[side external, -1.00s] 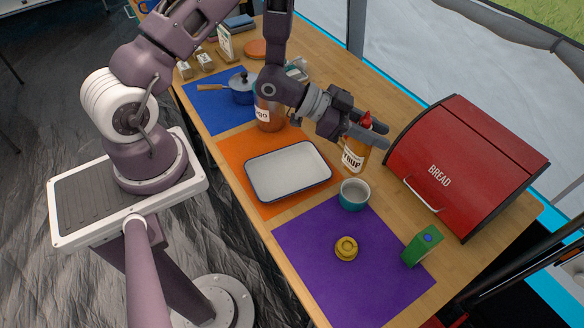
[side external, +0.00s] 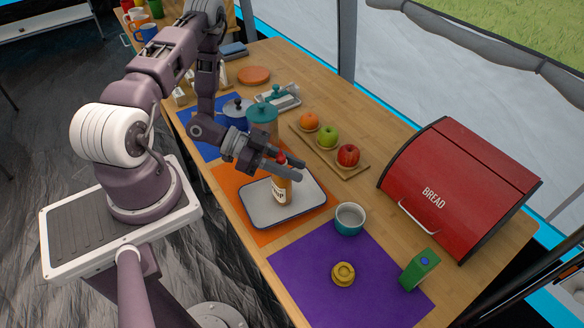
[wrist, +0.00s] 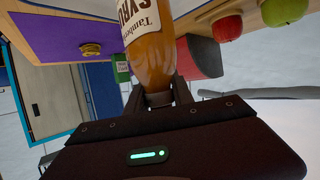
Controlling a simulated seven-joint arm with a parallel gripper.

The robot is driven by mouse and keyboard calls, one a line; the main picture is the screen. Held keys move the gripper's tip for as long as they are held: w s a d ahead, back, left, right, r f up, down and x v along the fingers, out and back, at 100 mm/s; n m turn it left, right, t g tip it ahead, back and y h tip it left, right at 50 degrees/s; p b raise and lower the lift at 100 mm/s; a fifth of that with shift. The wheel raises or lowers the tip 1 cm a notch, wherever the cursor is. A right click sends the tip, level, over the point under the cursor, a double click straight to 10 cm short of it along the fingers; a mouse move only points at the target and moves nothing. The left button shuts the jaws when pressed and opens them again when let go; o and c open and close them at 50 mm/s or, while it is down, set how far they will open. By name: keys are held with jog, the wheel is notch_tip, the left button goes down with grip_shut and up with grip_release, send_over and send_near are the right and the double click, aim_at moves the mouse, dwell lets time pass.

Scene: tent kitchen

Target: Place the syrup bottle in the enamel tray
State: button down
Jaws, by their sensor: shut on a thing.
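The syrup bottle (side external: 281,190) is amber with a white label and a red cap. My gripper (side external: 286,170) is shut on it near its top and holds it upright over the enamel tray (side external: 309,199). The tray is white with a dark blue rim and lies on the orange mat. I cannot tell whether the bottle's base touches the tray floor. In the wrist view the bottle (wrist: 152,58) stands between the fingers, its label partly cut off by the frame edge.
A teal bowl (side external: 349,218) stands just right of the tray. A board (side external: 338,164) with an orange and two apples lies behind. A red bread box (side external: 455,190) stands at the right. A yellow object (side external: 343,274) sits on the purple mat (side external: 310,285), with a green carton (side external: 420,270) near its edge.

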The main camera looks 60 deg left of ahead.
jog(key=c, duration=1.1)
grip_release()
